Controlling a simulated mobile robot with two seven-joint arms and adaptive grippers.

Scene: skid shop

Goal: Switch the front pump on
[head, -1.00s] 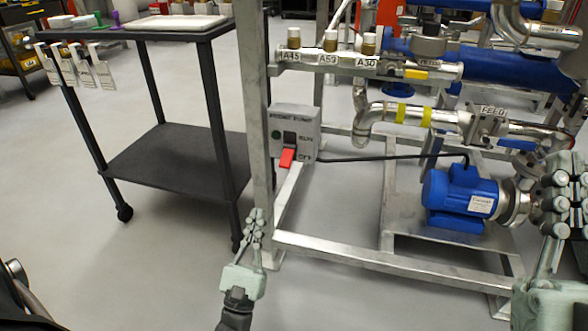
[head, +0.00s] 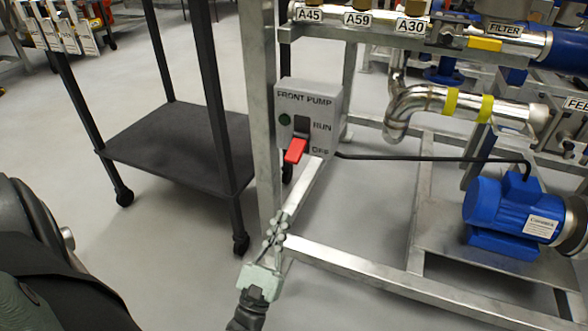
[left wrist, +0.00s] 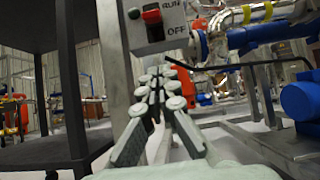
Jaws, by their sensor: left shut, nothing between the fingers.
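The front pump switch box (head: 330,110) is grey, fixed to the skid's upright post, and labelled FRONT PUMP, RUN and OFF. Its red lever (head: 295,150) points down toward OFF. A round dark green lamp (head: 284,119) is left of the lever. My left gripper (head: 277,226) is below the box, its fingers shut and empty, apart from the lever. In the left wrist view the red lever (left wrist: 151,16) is above the fingertips (left wrist: 158,75). The blue pump (head: 515,207) sits on the skid base at right. My right gripper is not in view.
The skid's upright post (head: 262,130) stands close beside my left gripper. A black cart (head: 170,145) is to the left. A black cable (head: 430,158) runs from the box to the pump. Pipes with labelled valves (head: 360,18) cross above. Grey floor is open in front.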

